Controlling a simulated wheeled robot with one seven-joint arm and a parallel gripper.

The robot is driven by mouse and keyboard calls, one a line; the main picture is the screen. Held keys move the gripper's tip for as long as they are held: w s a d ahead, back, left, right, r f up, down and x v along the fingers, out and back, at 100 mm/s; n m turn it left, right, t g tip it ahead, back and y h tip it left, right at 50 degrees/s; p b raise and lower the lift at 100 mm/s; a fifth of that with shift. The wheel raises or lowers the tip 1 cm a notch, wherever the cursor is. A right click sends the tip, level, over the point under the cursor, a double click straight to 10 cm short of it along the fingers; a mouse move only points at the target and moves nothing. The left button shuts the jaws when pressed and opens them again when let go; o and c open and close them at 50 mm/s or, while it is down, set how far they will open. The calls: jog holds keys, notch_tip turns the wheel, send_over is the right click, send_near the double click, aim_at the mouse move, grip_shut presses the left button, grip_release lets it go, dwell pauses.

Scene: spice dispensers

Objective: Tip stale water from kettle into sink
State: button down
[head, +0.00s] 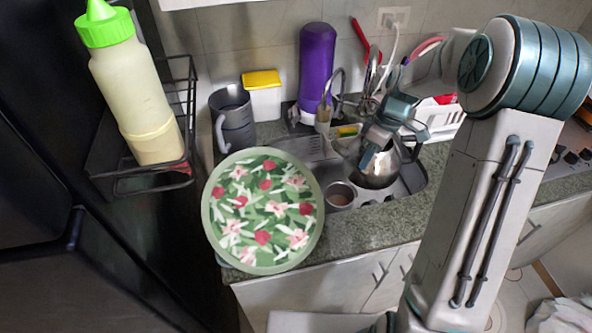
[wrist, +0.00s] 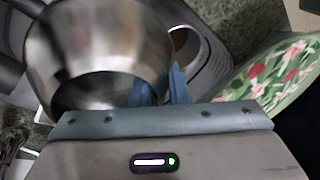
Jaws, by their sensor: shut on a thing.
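The shiny metal kettle (head: 378,176) is over the sink (head: 413,184) in the head view, partly covered by my gripper (head: 374,158). In the wrist view the kettle (wrist: 98,42) fills the upper left, with a wide round end towards the camera. My gripper (wrist: 160,90) is shut on it, with the blue fingers against the kettle's side. The exact grip point is hidden. I cannot tell how far the kettle is tilted or whether it touches the sink. No water stream shows.
A metal cup (head: 340,194) with brown contents sits at the sink's left side. A floral plate (head: 263,212) is at the counter's front left. A purple bottle (head: 317,68), faucet (head: 338,82), grey mug (head: 232,118) and dish rack (head: 440,118) stand around the sink.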

jog(key=shift+d+r, duration=0.1)
jog(key=shift+r, duration=0.1)
notch_tip(320, 180, up, 5)
jog(key=p, duration=0.3)
jog(key=shift+f, duration=0.1)
jog(key=shift+f, duration=0.1)
